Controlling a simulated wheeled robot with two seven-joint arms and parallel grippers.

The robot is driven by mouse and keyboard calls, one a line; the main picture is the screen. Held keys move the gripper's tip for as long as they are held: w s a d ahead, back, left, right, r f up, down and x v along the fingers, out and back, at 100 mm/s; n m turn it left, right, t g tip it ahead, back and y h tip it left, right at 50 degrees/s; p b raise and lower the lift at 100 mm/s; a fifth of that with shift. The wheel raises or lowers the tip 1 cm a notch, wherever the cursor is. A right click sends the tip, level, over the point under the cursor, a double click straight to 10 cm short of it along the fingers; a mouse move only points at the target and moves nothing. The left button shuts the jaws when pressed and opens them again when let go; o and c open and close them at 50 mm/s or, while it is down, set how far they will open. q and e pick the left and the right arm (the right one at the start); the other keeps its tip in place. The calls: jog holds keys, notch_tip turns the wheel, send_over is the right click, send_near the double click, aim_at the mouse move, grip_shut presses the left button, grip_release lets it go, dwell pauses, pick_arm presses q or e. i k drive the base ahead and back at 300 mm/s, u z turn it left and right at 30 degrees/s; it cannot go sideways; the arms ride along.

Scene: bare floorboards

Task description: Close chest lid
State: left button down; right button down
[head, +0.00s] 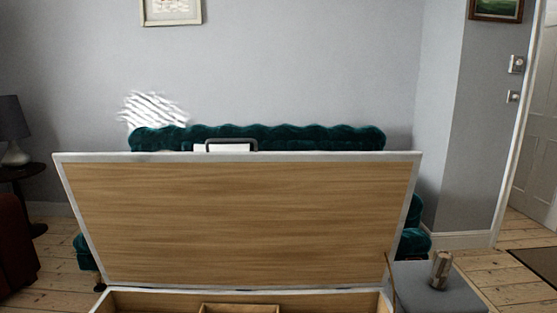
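The chest stands right in front of me in the head view. Its lid (240,220) is raised and leans back a little, with the wood-coloured inner face and pale rim toward me. A dark handle (231,144) shows at the lid's top edge. The chest body (150,300) shows only at the bottom of the view, open, with a wooden box or divider (240,309) inside. The rest of the body is below the picture. Neither of my grippers is in view.
A green sofa (300,136) stands behind the lid. A grey block-like stand (430,285) with a wooden object (441,268) on it is at the right. A side table with a lamp (14,130) and a dark red seat (15,245) are at the left. Bare floor lies at the right.

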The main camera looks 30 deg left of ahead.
aim_at(238, 221)
jog(key=u, duration=2.45)
jog(key=i, duration=0.55)
jog(key=z, duration=2.1)
